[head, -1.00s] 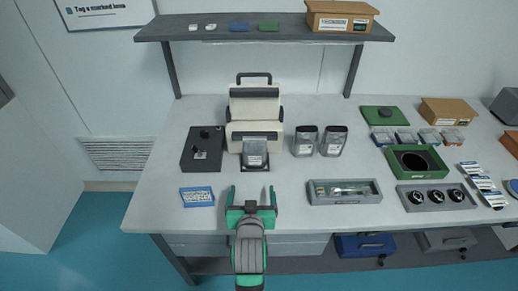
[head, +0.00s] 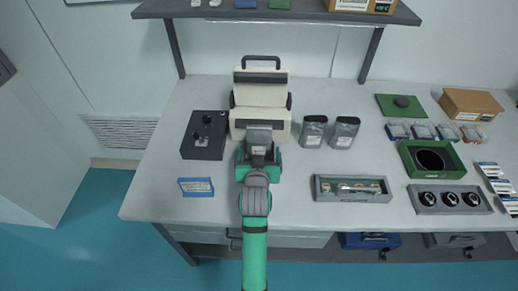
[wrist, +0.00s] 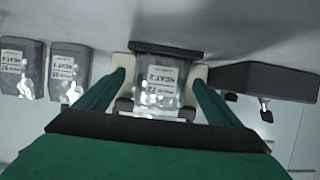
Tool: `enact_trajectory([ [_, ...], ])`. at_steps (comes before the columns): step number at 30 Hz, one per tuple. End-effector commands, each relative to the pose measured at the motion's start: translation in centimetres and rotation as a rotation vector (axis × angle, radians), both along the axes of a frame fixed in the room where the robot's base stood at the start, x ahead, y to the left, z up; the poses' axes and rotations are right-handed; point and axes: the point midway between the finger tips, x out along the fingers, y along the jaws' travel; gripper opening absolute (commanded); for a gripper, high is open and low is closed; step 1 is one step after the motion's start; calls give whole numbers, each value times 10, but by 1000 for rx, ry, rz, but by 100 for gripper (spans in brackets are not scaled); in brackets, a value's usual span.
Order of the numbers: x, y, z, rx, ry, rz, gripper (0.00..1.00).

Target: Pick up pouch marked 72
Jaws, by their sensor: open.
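The pouch marked 72 (wrist: 157,84) is a silvery packet with a white label reading "HEAT 2" and what looks like 72, at the front of a cream sealer-like machine (head: 261,94). It also shows in the head view (head: 259,137), partly hidden by my gripper. My gripper (head: 259,157) is open, its two green fingers on either side of this pouch. In the wrist view the fingers (wrist: 158,88) have small gaps to the pouch. Two similar pouches, (head: 313,131) and (head: 343,132), stand to the right, apart from it.
A dark box with knobs (head: 204,136) stands left of the machine. A blue-and-white card (head: 196,187) lies at the front left. A grey tray (head: 352,196) lies at front right, with a green bin (head: 431,159) beyond. A shelf (head: 290,14) hangs above the table's back.

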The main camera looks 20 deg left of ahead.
Motion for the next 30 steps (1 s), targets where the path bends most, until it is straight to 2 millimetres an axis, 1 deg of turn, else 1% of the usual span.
enact_trajectory([
  [6,26,11,-13,0,1,-4,88],
  [9,35,13,-17,0,1,-4,88],
  [12,39,14,-18,0,0,-2,88],
  [18,39,14,-19,0,0,-2,88],
  [19,39,14,-19,0,0,-2,83],
  [20,39,14,-19,0,0,-2,76],
  [21,39,14,-19,0,0,-2,66],
  [23,39,14,-19,0,0,-2,52],
  [24,39,14,-19,0,0,-2,42],
  [25,39,14,-19,0,0,-2,36],
  [30,39,14,-18,0,-1,-2,36],
])
